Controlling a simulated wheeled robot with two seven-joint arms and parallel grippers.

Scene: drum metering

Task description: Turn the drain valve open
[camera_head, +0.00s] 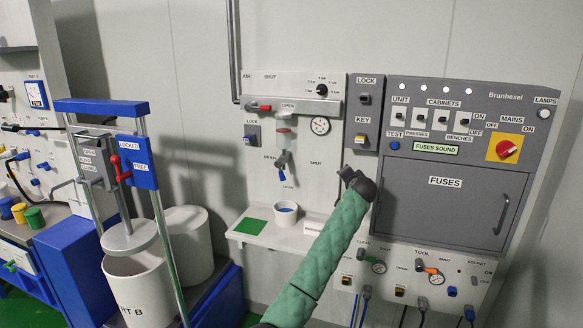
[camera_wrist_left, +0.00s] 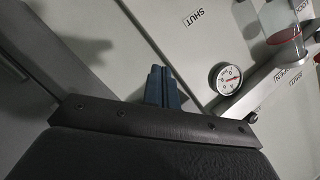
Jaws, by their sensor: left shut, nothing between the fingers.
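The drain valve (camera_head: 282,165) sits on the pale panel under a clear bowl (camera_head: 284,134) with red in it. Its blue-tipped lever hangs downward, away from the SHUT label (camera_head: 316,163) at its right. That view is turned over and shows the bowl (camera_wrist_left: 283,35) but not the lever. My right gripper is out of view.
A round gauge (camera_head: 320,125) is above the gripper. A grey fuse cabinet (camera_head: 447,205) stands to its right. A shelf (camera_head: 262,232) with a white cup (camera_head: 286,213) juts out below the valve. A blue-framed stand (camera_head: 103,108) stands at left. Room between gripper and valve looks clear.

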